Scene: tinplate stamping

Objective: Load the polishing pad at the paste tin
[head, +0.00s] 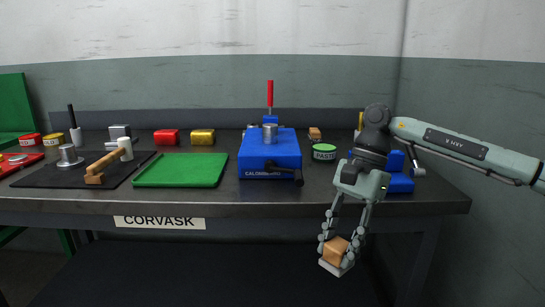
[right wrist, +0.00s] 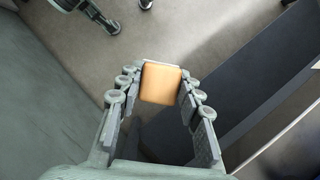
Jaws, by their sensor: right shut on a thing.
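The polishing pad (head: 337,249) is a small block with a tan wooden body and a pale underside. My right gripper (head: 336,252) is shut on it and holds it in the air in front of the bench's front edge. In the right wrist view the tan top of the pad (right wrist: 161,84) sits between the fingertips (right wrist: 160,88). The paste tin (head: 324,152), green with a white label reading PASTE, stands on the bench to the right of the blue press. The pad is well apart from the tin. My left gripper is not in view.
The blue press (head: 262,160) with a red lever stands mid-bench. A green tray (head: 180,170), a black mat (head: 58,178) with a mallet (head: 110,162), and red and yellow blocks lie to its left. A blue fixture (head: 399,184) sits behind my right arm.

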